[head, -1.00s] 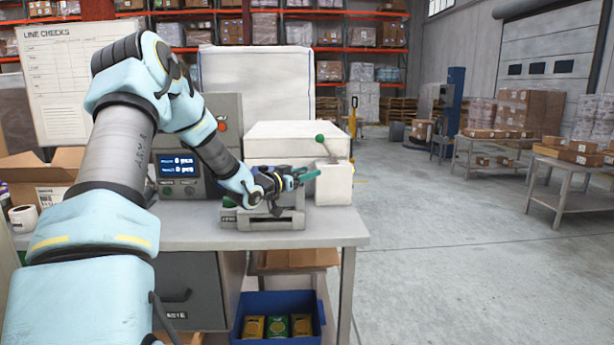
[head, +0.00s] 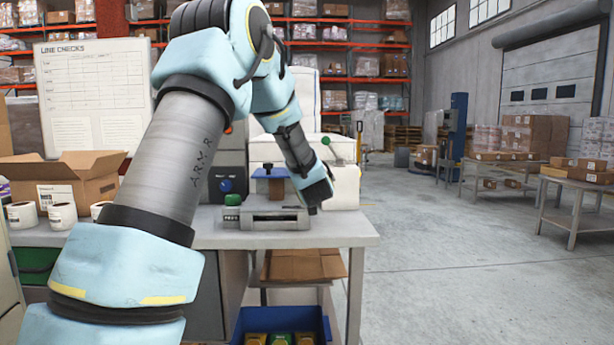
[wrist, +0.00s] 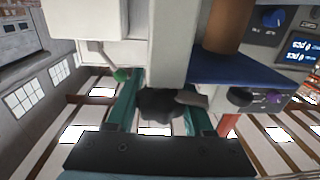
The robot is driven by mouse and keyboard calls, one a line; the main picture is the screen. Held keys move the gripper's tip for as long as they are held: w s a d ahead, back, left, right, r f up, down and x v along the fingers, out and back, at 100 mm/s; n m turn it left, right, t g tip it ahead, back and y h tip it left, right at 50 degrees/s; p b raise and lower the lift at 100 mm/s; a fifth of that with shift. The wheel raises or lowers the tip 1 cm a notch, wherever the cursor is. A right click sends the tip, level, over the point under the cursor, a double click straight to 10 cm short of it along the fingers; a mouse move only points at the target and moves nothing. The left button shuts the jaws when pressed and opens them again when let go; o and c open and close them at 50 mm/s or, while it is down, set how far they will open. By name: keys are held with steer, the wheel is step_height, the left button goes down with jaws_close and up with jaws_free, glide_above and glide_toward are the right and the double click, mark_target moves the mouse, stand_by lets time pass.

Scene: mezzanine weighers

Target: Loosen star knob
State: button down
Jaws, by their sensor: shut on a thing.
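The star knob (wrist: 160,103) is a dark lobed knob on the side of a pale grey fixture. In the wrist view it sits between the two teal fingers of my gripper (wrist: 163,112), which are shut on it. In the head view, my dark wrist (head: 318,190) hangs at the right end of the low grey fixture (head: 275,222) on the bench, and it hides the knob and the fingertips. A blue plate (wrist: 245,70) with a brown cylinder stands on the fixture, beside the knob in the wrist view.
A lever with a green ball (head: 326,141) rises behind my wrist, by a white box (head: 345,185). A green button (head: 232,199) is at the fixture's left. An open carton (head: 70,185) and white rolls (head: 62,215) stand at the bench's left.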

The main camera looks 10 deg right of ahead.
steer(key=n+g+y+p, duration=0.1)
steer(key=n+y+p, duration=0.1)
steer(key=n+y, duration=0.1)
steer(key=a+n+g+y+p, duration=0.1)
steer(key=n+y+p, duration=0.2)
steer(key=y, duration=0.2)
steer(key=a+n+g+y+p, duration=0.1)
steer(key=n+y+p, duration=0.1)
steer(key=y, duration=0.3)
steer(key=shift+s+r+n+g, duration=0.15)
steer(key=shift+s+n+g, duration=0.15)
steer(key=shift+n, duration=0.2)
steer(key=shift+s+a+n+g+y+p, duration=0.15)
steer(key=shift+n+g+y+p, duration=0.1)
steer(key=shift+n+g+y, duration=0.35)
steer(key=shift+a+n+g+y+p, duration=0.2)
steer(key=shift+n+g+y, duration=0.25)
steer(key=shift+g+y, duration=0.15)
steer(key=shift+s+a+n+g+y+p, duration=0.1)
steer(key=shift+n+g+y+p, duration=0.15)
steer(key=shift+n+g+y, duration=0.3)
steer(key=shift+c, duration=1.4)
jaws_free()
steer(key=b+v, duration=0.2)
steer(key=v, duration=0.8)
steer(key=shift+s+d, duration=0.15)
steer(key=shift+d, duration=0.2)
